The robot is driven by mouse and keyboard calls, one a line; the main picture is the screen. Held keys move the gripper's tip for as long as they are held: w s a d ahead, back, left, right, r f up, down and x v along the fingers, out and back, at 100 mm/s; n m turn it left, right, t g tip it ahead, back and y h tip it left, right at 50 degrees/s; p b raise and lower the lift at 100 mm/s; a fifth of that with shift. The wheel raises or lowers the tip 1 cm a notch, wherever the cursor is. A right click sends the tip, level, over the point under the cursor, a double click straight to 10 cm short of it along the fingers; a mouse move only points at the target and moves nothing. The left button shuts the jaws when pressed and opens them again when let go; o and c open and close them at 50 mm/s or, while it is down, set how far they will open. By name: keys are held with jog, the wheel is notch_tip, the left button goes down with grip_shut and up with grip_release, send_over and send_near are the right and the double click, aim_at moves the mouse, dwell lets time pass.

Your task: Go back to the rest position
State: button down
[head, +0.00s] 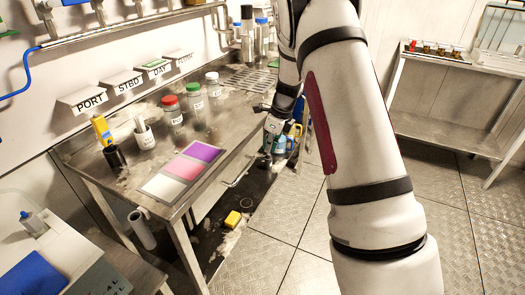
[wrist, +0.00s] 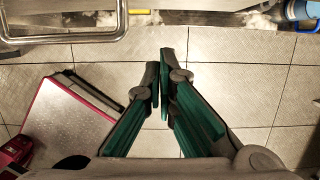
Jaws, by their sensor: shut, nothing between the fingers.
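My gripper (head: 267,148) hangs beside the front edge of the steel bench in the head view, with my white arm reaching across the middle of the picture. In the wrist view my gripper (wrist: 161,78) has its two green-lined fingers close together, with nothing between them. It points at the tiled floor. The fingers touch no object in the wrist view.
A yellow block (head: 232,219) lies below. Floor at right (head: 290,225) is open before a shelf (head: 450,135).

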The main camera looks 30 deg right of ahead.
jog(key=v, duration=0.7)
jog(key=shift+r, duration=0.2)
jog(key=s+a+r+n+p, duration=0.2)
jog(key=s+a+r+n, duration=0.35)
jog(key=s+r, duration=0.3)
jog(key=s+a+r+n+p, duration=0.2)
jog(key=s+a+r+n, duration=0.3)
jog(key=s+r+n, duration=0.4)
jog(key=s+a+r+n+t+h+p, duration=0.1)
jog(key=s+a+r+n, duration=0.1)
jog(key=s+n, duration=0.5)
jog(key=s+a+r+n+t+p, duration=0.1)
jog(key=s+n, duration=0.6)
jog(key=s, duration=0.8)
notch_tip(320, 180, up, 3)
jog(key=shift+s+a+f+h+p, duration=0.2)
jog(key=shift+a+h+p, duration=0.2)
jog(key=shift+a+p, duration=0.3)
